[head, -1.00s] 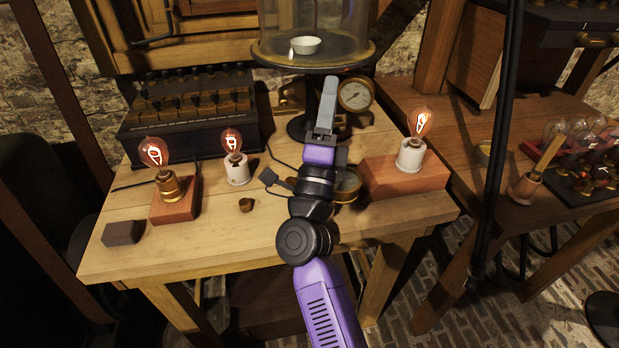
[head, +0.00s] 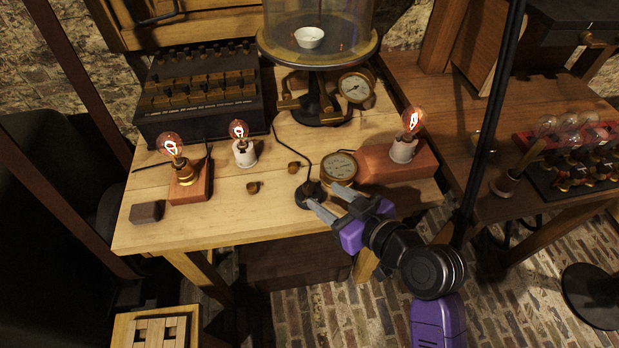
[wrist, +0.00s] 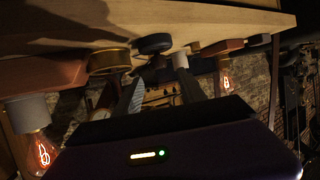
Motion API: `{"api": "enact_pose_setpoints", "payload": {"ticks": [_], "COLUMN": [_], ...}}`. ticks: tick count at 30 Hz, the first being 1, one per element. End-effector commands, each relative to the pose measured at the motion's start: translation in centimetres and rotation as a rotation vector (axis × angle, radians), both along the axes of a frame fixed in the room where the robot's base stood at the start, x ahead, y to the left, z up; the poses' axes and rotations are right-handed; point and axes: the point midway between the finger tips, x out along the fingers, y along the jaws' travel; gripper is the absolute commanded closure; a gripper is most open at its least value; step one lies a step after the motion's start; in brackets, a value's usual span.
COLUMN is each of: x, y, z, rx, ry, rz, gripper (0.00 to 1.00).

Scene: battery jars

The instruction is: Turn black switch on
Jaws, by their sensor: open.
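A small round black piece with a dark cable (head: 305,192), which looks like the black switch, sits near the table's front edge in the head view. It also shows as a black disc (wrist: 154,43) in the upside-down wrist view. My gripper (head: 324,195) is open, its two grey fingers pointing left at the switch. One fingertip overlaps the switch in the head view; I cannot tell whether they touch. In the wrist view the open fingers (wrist: 160,72) reach towards the disc. The switch's lever position is too small to tell.
A brass gauge (head: 339,168) lies just behind my gripper. A lit bulb on a wooden block (head: 375,163) is to the right. Two more lit bulbs (head: 172,146) (head: 239,132) and small brown knobs (head: 253,187) are left. A bell jar (head: 318,48) stands behind.

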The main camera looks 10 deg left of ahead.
Motion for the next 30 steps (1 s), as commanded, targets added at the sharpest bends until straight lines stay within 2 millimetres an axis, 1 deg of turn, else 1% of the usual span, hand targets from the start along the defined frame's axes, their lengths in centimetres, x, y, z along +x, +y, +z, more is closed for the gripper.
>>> {"api": "enact_pose_setpoints", "payload": {"ticks": [2, 12, 15, 20, 27, 29, 30], "x": [0.4, 3.9, 4.5, 5.0, 5.1, 5.1, 5.1], "y": [0.5, 3.7, 4.3, 4.8, 4.8, 4.8, 4.8], "z": [-0.3, -2.2, -2.6, -2.9, -2.9, -2.9, -2.9], "rx": [-0.002, -0.001, 0.000, 0.000, 0.001, 0.001, 0.001], "ry": [0.002, -0.001, 0.001, 0.000, 0.001, 0.001, 0.001], "rz": [0.004, 0.002, 0.002, 0.001, 0.001, 0.001, 0.001], "gripper": [0.52, 0.52, 0.52, 0.52, 0.52, 0.64, 0.72]}}
